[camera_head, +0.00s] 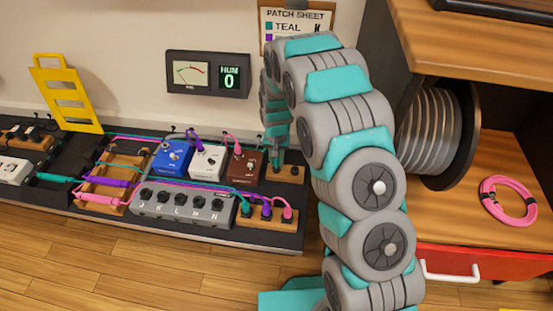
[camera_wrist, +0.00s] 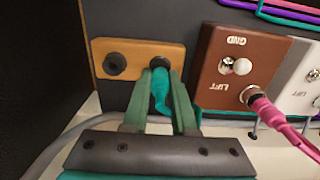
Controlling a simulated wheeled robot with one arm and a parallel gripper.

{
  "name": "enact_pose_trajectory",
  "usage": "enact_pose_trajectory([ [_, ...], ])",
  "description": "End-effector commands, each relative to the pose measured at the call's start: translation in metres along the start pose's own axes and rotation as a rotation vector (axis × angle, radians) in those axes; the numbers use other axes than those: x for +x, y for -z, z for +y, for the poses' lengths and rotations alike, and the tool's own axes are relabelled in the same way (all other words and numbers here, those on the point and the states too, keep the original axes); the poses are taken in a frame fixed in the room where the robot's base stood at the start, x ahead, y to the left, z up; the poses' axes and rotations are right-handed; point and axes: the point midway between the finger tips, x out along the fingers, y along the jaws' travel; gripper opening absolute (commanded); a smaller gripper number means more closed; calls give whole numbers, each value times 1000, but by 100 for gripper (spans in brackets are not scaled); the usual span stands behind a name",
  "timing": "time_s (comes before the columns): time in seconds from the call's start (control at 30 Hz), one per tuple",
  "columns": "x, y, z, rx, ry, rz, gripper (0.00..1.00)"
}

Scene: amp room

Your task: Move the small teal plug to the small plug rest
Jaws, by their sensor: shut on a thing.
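The small teal plug (camera_wrist: 160,92) is between the two teal fingers of my gripper (camera_wrist: 160,103), which is shut on it. The plug's front end is at the right-hand hole of a wooden block (camera_wrist: 98,50) in the wrist view; I cannot tell how deep it sits. The block's left hole is empty. In the head view this small block, apparently the small plug rest (camera_head: 297,181), is right of the brown pedal, and my gripper (camera_head: 278,158) points down over its left part.
A brown pedal (camera_wrist: 222,82) with a pink plug stands close beside the block. A front wooden block (camera_head: 281,223) holds teal, purple and pink plugs. The grey switch box (camera_head: 180,210), blue pedal (camera_head: 172,158) and cables crowd the board. A cable reel (camera_head: 428,135) stands right of my arm.

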Motion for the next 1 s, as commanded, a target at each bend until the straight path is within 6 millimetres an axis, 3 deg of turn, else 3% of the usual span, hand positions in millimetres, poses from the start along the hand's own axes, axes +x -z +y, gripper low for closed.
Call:
enact_pose_trajectory([
  [0.4, 0, 0, 0, 0, 0, 0, 0],
  [0.43, 0, 0, 0, 0, 0, 0, 29],
  [0.7, 0, 0, 0, 0, 0, 0, 59],
  [1.0, -1, 0, 0, 0, 0, 0, 60],
])
